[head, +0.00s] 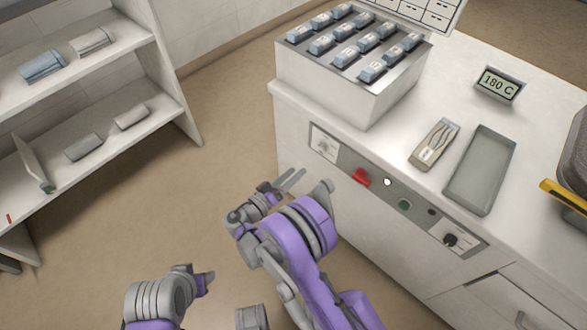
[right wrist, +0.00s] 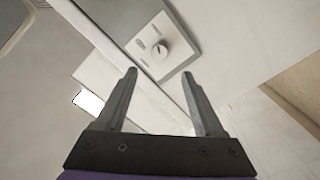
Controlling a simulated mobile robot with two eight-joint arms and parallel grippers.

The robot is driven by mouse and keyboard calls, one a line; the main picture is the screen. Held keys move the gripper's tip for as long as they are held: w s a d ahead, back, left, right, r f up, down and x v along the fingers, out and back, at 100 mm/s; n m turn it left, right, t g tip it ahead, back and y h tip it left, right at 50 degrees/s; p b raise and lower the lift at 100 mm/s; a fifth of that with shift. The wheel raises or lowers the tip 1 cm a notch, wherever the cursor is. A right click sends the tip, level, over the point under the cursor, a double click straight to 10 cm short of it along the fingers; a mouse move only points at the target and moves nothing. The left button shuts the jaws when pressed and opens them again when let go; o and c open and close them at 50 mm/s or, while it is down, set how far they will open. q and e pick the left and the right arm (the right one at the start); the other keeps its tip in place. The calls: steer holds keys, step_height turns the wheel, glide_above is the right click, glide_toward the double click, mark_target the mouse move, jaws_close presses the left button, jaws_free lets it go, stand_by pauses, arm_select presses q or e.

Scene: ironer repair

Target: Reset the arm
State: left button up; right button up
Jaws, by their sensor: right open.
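My right gripper (head: 291,180) is open and empty, held in front of the white cabinet near the left end of its control panel. Its two fingers also show in the right wrist view (right wrist: 160,95), spread apart, with a panel knob (right wrist: 160,50) beyond them. The same knob (head: 323,145) sits on a light plate at the panel's left end in the head view.
The panel has a red switch (head: 361,177) and a black knob (head: 450,240). Shelves (head: 95,117) stand left; floor between is clear.

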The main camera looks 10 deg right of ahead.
steer(key=s+d+r+n+g+y, duration=0.1)
steer(key=s+d+r+g+y, duration=0.25)
steer(key=d, duration=0.25)
steer(key=s+d+r+n+g+y, duration=0.1)
steer(key=s+d+r+g+y, duration=0.1)
steer(key=s+d+r, duration=0.4)
steer(key=s+a+g+y, duration=0.15)
steer(key=s+y, duration=0.75)
steer(key=s, duration=1.1)
arm_select(q)
step_height(320, 180, up, 24)
steer(key=w+t+p, duration=0.1)
steer(key=p, duration=2)
steer(key=shift+w, duration=0.15)
arm_select(e)
step_height(320, 180, up, 24)
steer(key=w+t, duration=0.1)
steer(key=shift+w+a, duration=0.25)
steer(key=shift+a, duration=0.05)
